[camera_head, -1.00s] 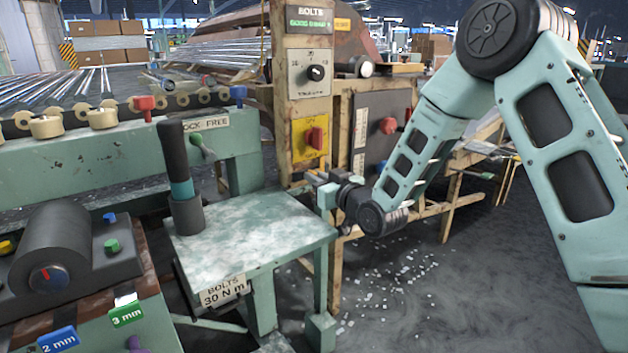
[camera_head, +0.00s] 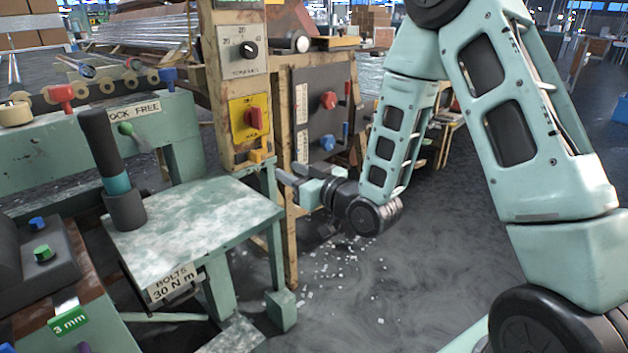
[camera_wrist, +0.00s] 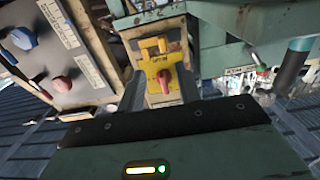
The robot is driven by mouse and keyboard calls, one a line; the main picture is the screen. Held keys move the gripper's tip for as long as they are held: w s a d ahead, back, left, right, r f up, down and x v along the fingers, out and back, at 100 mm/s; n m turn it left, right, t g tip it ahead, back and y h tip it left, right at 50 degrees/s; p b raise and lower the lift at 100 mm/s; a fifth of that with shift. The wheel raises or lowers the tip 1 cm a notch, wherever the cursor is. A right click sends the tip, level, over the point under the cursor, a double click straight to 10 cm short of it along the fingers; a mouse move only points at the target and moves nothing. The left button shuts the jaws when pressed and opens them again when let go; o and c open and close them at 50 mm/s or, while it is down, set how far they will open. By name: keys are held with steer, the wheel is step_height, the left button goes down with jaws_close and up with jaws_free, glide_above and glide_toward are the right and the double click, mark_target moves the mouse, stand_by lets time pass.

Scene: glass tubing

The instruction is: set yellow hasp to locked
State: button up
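A small yellow hasp (camera_head: 262,156) sits on the wooden post just below a yellow panel (camera_head: 240,108) with a red rotary knob (camera_head: 255,118). In the wrist view the yellow hasp (camera_wrist: 153,46) shows above the yellow panel (camera_wrist: 156,68) and its red knob (camera_wrist: 163,82). Whether the hasp is locked is too small to tell. My gripper (camera_head: 284,180) is in front of the post, lower and to the right of the hasp, apart from it. In the wrist view my gripper (camera_wrist: 161,76) is open and empty, its two fingers framing the panel.
A green table (camera_head: 195,228) with a black cylinder tool (camera_head: 103,145) stands left of my gripper. A dark panel (camera_head: 325,112) with red and blue knobs is right of the post.

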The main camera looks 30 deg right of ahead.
steer(key=p+v, duration=0.6)
steer(key=p, duration=0.4)
steer(key=shift+s+p, duration=0.2)
steer(key=shift+p, duration=0.2)
steer(key=shift+d, duration=0.1)
